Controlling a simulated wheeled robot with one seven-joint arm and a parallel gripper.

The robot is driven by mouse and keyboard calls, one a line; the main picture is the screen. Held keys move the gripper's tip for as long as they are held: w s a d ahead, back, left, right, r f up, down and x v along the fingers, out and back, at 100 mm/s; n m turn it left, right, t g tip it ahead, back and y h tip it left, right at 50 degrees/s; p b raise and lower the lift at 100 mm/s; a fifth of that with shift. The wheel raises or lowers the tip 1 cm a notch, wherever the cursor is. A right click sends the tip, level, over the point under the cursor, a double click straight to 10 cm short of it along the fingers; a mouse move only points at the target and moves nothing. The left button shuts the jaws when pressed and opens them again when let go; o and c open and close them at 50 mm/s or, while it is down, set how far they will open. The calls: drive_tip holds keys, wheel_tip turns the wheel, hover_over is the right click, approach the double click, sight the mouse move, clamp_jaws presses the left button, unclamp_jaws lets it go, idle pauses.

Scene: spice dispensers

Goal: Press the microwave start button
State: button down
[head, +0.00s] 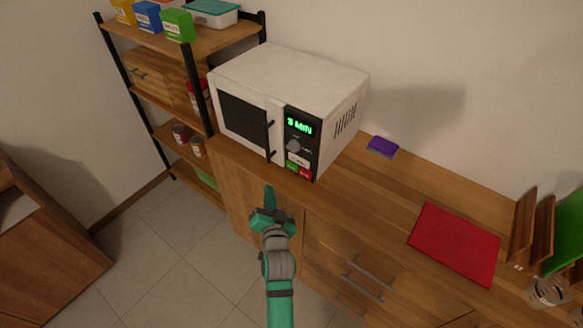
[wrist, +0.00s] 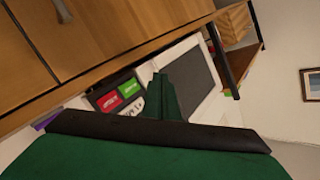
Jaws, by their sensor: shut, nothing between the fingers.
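A white microwave (head: 285,75) stands on the wooden counter with its door closed. Its black control panel has a green "3 MIN" display (head: 300,125), a grey knob (head: 294,146), a green button (head: 293,165) and a red button (head: 305,173) at the bottom. In the wrist view the green button (wrist: 128,88) and red button (wrist: 109,101) lie left of my fingers. My gripper (head: 269,192) is shut and empty, in front of the counter edge, below and left of the buttons and apart from them. Its closed tips also show in the wrist view (wrist: 160,82). Labels on the buttons are too small to read.
A purple sponge-like block (head: 383,146) and a red mat (head: 455,243) lie right of the microwave. A shelf (head: 205,42) with boxes stands at left. Cabinet handles (head: 372,277) project below the counter. The floor (head: 180,255) at left is clear.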

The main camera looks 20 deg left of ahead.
approach(287, 166)
drive_tip(key=shift+w+a+f, duration=0.2)
drive_tip(key=shift+w+a, duration=1.25)
drive_tip(key=shift+w, duration=0.3)
idle(0.9)
drive_tip(key=shift+w+d, duration=0.2)
drive_tip(key=shift+w, duration=0.15)
drive_tip(key=shift+w+d, duration=0.1)
drive_tip(key=shift+w, duration=0.3)
idle(0.7)
drive_tip(key=shift+s, duration=0.15)
drive_tip(key=shift+s+a, duration=0.35)
drive_tip(key=shift+s, duration=0.3)
drive_tip(key=shift+s+a, duration=0.2)
drive_tip(key=shift+s, duration=0.3)
drive_tip(key=shift+s+a, duration=0.3)
drive_tip(key=shift+s, duration=0.6)
drive_tip(key=shift+s+a, duration=0.3)
drive_tip(key=shift+s, duration=0.6)
